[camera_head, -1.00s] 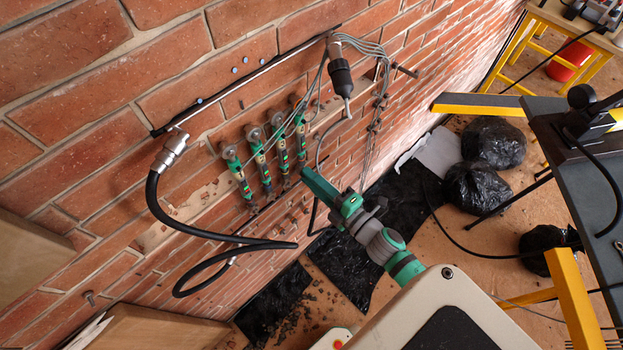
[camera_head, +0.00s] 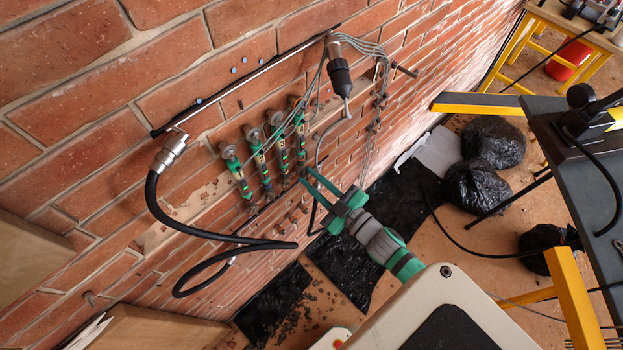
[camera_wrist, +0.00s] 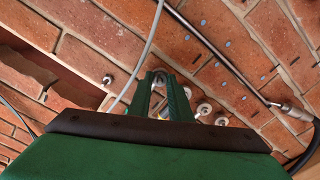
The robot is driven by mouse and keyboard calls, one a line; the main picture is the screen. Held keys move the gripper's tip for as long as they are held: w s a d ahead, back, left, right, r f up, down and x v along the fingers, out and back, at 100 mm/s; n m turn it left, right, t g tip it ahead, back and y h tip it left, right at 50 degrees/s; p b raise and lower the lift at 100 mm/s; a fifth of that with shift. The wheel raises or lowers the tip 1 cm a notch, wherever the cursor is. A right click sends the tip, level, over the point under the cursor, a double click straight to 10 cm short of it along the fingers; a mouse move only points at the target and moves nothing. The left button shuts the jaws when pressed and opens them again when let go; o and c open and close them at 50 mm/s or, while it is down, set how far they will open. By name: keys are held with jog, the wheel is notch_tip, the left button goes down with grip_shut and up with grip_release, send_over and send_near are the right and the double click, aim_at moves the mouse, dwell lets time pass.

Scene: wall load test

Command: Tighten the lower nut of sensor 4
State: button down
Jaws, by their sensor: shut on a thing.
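Several slim green sensors with grey round tops stand in a row on the brick wall. The rightmost sensor (camera_head: 298,128), which I take as sensor 4, has its lower end at my fingertips. My gripper (camera_head: 304,174) reaches up to it from the lower right, with its two green fingers one above the other. In the wrist view my gripper (camera_wrist: 160,78) has its fingertips close together around a small grey part. They are shut on what appears to be the lower nut, which the fingers mostly hide.
The other sensors (camera_head: 236,172) stand close on the left. A thick black hose (camera_head: 152,205) loops at the left. Black bags (camera_head: 478,187) lie on the floor at right, beside a dark workbench (camera_head: 590,150).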

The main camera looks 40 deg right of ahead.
jog(key=shift+s+d+f+m, duration=0.1)
jog(key=shift+m, duration=6.2)
jog(key=c, duration=1.6)
grip_release()
jog(key=s, duration=1)
jog(key=shift+s+d, duration=0.3)
jog(key=shift+d, duration=0.05)
